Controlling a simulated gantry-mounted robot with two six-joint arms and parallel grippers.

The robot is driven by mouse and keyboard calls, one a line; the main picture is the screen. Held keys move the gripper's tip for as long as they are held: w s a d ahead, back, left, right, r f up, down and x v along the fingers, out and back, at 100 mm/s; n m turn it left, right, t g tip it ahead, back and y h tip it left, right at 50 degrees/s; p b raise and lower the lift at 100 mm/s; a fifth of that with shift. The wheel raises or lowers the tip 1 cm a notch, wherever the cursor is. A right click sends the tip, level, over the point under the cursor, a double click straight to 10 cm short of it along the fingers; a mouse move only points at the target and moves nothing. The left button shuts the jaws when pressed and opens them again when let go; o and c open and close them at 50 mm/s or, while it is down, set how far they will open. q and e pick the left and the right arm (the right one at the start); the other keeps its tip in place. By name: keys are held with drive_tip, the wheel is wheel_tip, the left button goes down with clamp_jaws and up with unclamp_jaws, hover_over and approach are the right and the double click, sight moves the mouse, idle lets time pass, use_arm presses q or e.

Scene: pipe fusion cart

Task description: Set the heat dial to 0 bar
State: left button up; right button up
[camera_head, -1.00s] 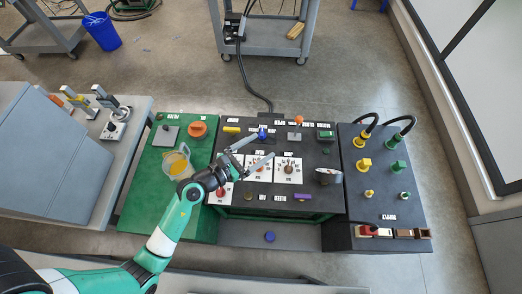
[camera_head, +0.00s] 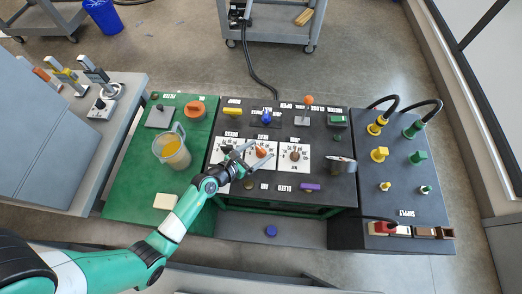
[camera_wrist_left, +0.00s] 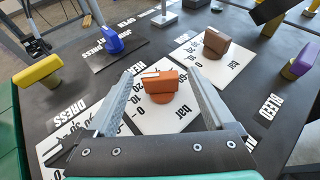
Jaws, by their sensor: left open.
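Several dials on white scale cards sit on the black panel. The orange dial (camera_wrist_left: 160,86) has a bar scale and a white mark on its knob; it shows in the head view (camera_head: 262,152) too. A brown dial (camera_wrist_left: 216,42), also with a bar scale, sits right of it (camera_head: 295,154). A partly legible "HE" label shows near these cards; I cannot tell surely which dial it names. My left gripper (camera_head: 262,149) is open, its fingers on either side of the orange dial (camera_wrist_left: 160,74). Contact cannot be told. My right gripper is out of view.
A blue knob (camera_wrist_left: 112,40), a yellow handle (camera_wrist_left: 38,72) and a purple handle (camera_wrist_left: 300,62) stand around the dials. A jug (camera_head: 172,148) stands on the green top at left. Hoses and plugs crowd the right panel (camera_head: 400,205).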

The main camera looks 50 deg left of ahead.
use_arm(q)
drive_tip(key=shift+x, duration=1.05)
